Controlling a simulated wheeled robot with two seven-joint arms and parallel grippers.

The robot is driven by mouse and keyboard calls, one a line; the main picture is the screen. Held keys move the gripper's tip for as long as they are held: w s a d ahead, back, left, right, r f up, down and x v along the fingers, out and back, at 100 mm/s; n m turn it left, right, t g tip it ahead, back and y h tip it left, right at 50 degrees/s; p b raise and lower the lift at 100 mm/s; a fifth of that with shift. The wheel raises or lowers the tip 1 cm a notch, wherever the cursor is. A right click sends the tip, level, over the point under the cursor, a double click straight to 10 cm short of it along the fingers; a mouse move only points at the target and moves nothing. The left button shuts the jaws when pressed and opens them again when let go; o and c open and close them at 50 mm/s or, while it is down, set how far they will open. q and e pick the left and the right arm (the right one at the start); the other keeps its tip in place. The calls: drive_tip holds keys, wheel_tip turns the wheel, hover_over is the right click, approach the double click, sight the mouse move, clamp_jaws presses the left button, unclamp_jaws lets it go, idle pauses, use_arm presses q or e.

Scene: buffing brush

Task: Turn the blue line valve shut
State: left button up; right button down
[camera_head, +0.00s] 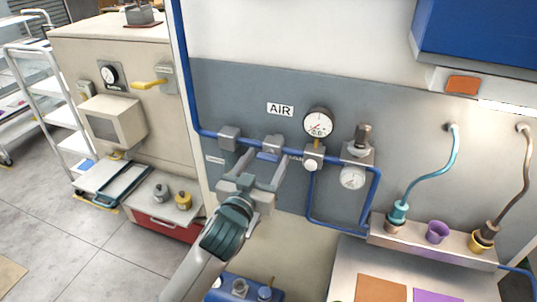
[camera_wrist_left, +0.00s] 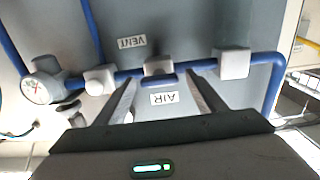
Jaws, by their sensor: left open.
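A blue pipe (camera_head: 207,133) runs down the wall panel and then right along it. On it sits a grey valve block with a blue lever, the blue line valve (camera_head: 270,149), below the AIR label. In the left wrist view, which is upside down, the valve (camera_wrist_left: 158,67) lies between my fingertips and its blue lever (camera_wrist_left: 157,83) looks parallel to the pipe. My left gripper (camera_head: 263,165) is open, with one finger on each side of the valve; contact cannot be told. It also shows in the wrist view (camera_wrist_left: 163,82). My right gripper is not in view.
A pressure gauge (camera_head: 318,123) and a regulator (camera_head: 357,155) sit right of the valve. Another grey block (camera_head: 229,138) is on the pipe to its left. A yellow lever (camera_head: 150,85) is on the beige cabinet. A shelf with coloured fittings (camera_head: 430,245) juts out lower right.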

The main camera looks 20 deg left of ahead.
use_arm(q)
drive_tip(key=shift+s+r, duration=0.1)
drive_tip(key=shift+s, duration=0.05)
drive_tip(key=shift+c, duration=0.3)
drive_tip(key=c, duration=1)
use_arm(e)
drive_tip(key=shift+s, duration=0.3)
